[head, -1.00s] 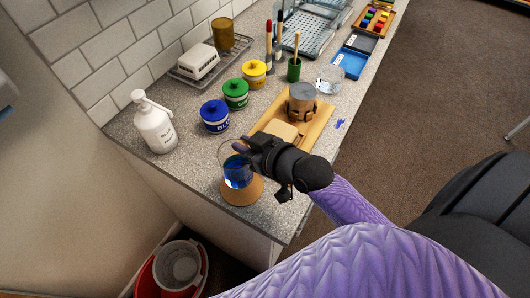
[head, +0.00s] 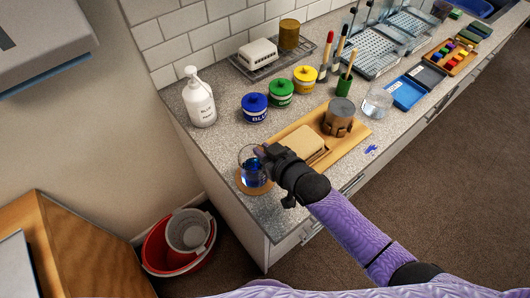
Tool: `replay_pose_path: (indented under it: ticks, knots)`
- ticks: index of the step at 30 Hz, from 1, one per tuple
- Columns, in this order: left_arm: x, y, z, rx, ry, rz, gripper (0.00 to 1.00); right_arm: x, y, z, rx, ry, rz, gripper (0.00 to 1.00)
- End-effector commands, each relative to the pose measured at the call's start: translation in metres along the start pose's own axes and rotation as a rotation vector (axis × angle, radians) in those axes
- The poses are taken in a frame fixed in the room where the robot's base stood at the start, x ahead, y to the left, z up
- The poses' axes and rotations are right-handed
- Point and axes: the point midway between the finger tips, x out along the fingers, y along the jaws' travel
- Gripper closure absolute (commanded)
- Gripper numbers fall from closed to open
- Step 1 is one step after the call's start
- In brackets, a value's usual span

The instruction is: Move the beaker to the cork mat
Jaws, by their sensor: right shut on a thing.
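A clear glass beaker with blue liquid (head: 250,176) stands upright at the near left corner of the counter. It is over the round cork mat (head: 243,187), whose rim shows around its base; I cannot tell whether it touches the mat. My right gripper (head: 264,155) comes in from the right and is shut on the beaker's upper right side. The gripper hides part of the beaker's wall. My left gripper is not in view.
A wooden board (head: 357,132) with a tan block (head: 302,141) lies right of the gripper. Blue (head: 254,110), green (head: 281,93) and yellow (head: 304,81) jars stand behind. A white pump bottle (head: 200,103) is at the back left. A red bucket (head: 176,255) stands on the floor.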

Motion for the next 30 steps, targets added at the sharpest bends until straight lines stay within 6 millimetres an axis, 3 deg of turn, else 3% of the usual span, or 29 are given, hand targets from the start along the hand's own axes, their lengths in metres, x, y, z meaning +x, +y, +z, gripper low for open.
replay_pose_path:
  ticks: [8,9,14,23,26,30]
  knots:
    - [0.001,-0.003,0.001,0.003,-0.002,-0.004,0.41,0.001,0.000,0.001,0.001,0.002,0.000,1.00]
    - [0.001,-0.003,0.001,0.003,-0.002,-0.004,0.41,0.001,0.000,0.001,0.001,0.001,0.000,0.76]
    - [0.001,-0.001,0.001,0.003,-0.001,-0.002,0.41,0.000,0.000,0.001,0.001,0.001,0.000,0.43]
    - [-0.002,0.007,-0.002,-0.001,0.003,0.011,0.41,-0.001,0.000,-0.002,0.001,0.001,0.000,0.43]
    - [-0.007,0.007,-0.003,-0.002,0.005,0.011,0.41,-0.012,0.000,-0.003,0.002,0.000,0.001,0.43]
    - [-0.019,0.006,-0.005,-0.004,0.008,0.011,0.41,-0.043,0.000,-0.004,0.002,-0.001,0.000,0.43]
